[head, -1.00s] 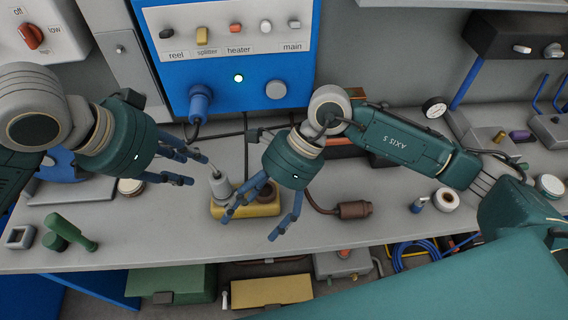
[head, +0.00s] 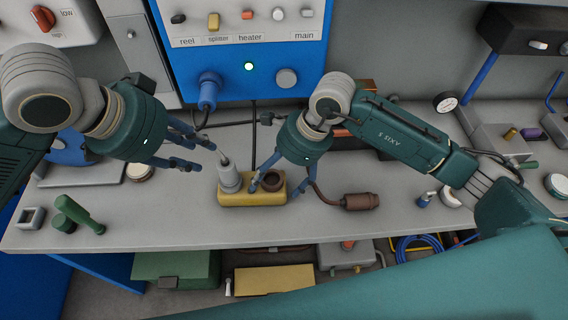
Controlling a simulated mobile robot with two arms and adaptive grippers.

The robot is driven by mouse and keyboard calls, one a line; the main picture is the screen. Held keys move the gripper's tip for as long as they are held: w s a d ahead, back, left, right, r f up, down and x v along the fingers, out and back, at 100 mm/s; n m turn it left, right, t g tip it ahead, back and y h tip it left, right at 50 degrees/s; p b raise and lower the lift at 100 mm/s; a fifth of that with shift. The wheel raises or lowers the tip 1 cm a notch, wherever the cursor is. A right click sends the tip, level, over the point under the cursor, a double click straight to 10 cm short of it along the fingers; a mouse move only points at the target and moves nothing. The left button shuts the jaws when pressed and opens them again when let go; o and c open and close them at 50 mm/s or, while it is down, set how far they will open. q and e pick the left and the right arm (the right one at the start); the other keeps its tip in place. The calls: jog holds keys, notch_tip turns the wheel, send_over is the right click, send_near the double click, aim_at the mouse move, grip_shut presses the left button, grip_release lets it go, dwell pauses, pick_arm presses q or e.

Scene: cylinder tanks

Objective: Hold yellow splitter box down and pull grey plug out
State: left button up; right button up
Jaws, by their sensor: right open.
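The yellow splitter box (head: 236,199) lies on the grey bench, left of centre. The grey plug (head: 230,181) stands upright in its left end, with a thin lead at its top. A round brown socket (head: 273,181) shows at the box's right end. My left gripper (head: 207,160) is open and empty, just left of the plug's upper part. My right gripper (head: 291,190) is open, its fingers pointing down around the right end of the box. One finger is in front of the box between plug and socket, the other beyond its right end. I cannot tell whether they touch it.
A brown plug (head: 360,201) on a cable lies right of the box. A green T-shaped tool (head: 77,215) and a small grey square piece (head: 31,218) lie at the left. The blue panel (head: 250,67) with switches stands behind. The bench front edge is clear.

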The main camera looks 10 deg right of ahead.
jog(key=shift+x, duration=0.9)
